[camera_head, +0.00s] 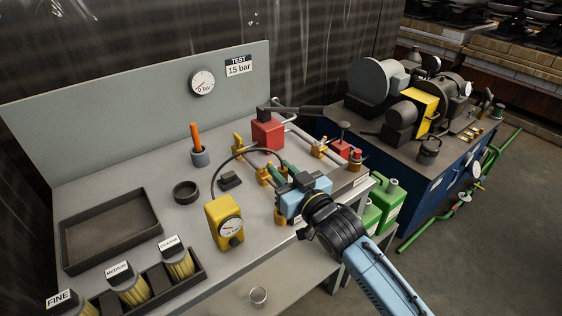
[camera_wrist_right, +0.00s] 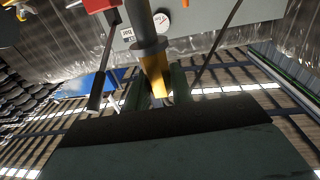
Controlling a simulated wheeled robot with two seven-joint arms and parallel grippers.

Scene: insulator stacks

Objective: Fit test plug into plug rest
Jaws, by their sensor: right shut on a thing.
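My right gripper (camera_head: 272,171) reaches over the bench from the lower right, its green fingers pointing up and left. In the right wrist view the fingers (camera_wrist_right: 155,90) are shut on a yellow tapered piece with a grey collar, which looks like the test plug (camera_wrist_right: 154,72). In the head view the fingers and nearby brass fittings mostly hide it. I cannot tell whether it touches anything beyond the fingers. The plug rest is not clearly identifiable; a dark round ring (camera_head: 186,192) and a small dark block (camera_head: 230,181) stand left of the gripper. My left gripper is not in view.
A yellow gauge box (camera_head: 224,222) with a dark hose (camera_head: 216,172) stands in front. A red block (camera_head: 267,133) is behind the gripper. An empty dark tray (camera_head: 66,240) lies left. Bare bench shows between tray and ring.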

